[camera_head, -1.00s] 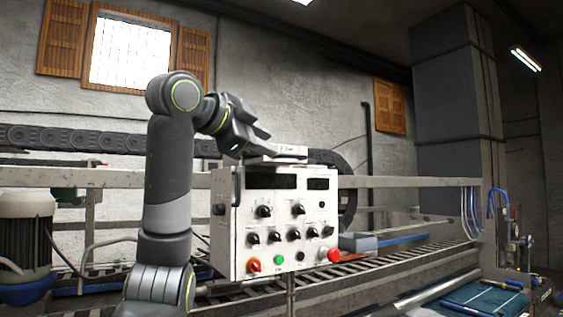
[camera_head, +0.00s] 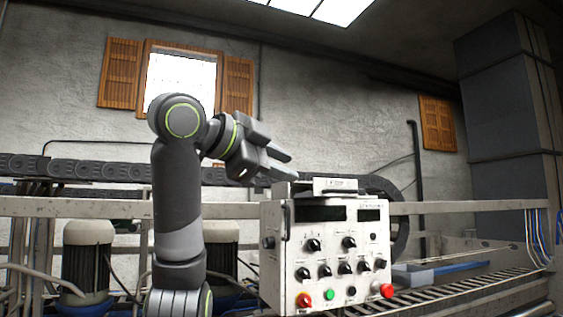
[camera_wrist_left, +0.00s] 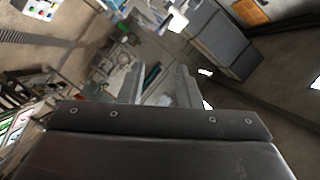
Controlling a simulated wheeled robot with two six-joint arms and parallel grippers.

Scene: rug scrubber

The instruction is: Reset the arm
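My left gripper (camera_head: 283,164) is raised at the end of my bent left arm, in front of the grey wall and just above the top left of the white control box. In the left wrist view its two fingers (camera_wrist_left: 160,88) stand apart with nothing between them, so it is open and empty. My right gripper is in neither view.
The white control box (camera_head: 346,228) has black knobs, a red button (camera_head: 387,290) and a green button (camera_head: 329,294). A roller conveyor (camera_head: 470,291) runs behind it to the right. Motors (camera_head: 88,259) stand at the left. A grey pillar (camera_head: 505,110) rises at the right.

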